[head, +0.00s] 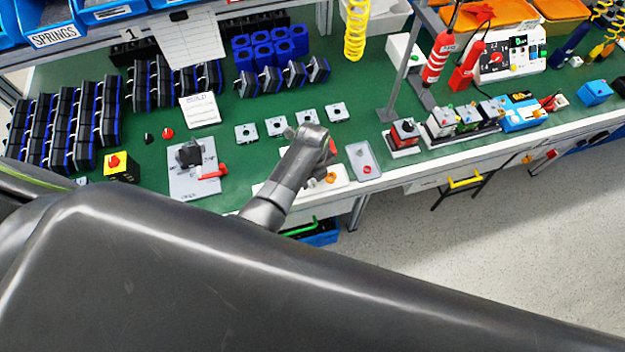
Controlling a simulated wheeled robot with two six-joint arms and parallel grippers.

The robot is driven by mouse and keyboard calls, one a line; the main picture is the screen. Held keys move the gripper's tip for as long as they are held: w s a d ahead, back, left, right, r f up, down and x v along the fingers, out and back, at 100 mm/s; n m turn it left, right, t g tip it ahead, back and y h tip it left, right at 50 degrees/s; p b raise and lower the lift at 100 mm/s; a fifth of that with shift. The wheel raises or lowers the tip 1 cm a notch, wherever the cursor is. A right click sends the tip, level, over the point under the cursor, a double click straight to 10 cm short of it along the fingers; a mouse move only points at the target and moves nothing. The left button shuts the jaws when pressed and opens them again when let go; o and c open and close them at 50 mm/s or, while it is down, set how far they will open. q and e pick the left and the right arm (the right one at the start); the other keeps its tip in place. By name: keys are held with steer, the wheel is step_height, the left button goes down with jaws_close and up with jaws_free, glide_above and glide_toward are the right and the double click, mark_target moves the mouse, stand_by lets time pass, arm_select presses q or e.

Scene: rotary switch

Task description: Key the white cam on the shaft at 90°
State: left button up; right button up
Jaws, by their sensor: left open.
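A grey plate fixture (180,184) lies on the green bench at the left of the middle. It carries a dark block (190,153) and a red handle (214,172). The shaft is too small to make out. I cannot pick out the white cam with certainty. A white tray (342,184) with a few small coloured parts, one orange (331,178), is partly hidden behind my left arm. My left gripper (318,136) is over the bench to the right of the fixture, beside this tray. It is open, and I see nothing held in it. My right gripper is not in view.
Several square plates with holes (246,133) lie in a row behind my left gripper. A grey tray (364,162) with a red part is to its right. Black modules (100,110) stand at left, a yellow box with red knob (121,168) nearer.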

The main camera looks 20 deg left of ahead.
arm_select(q)
steer(key=shift+f, duration=0.4)
steer(key=c, duration=0.7)
steer(key=shift+c, duration=0.2)
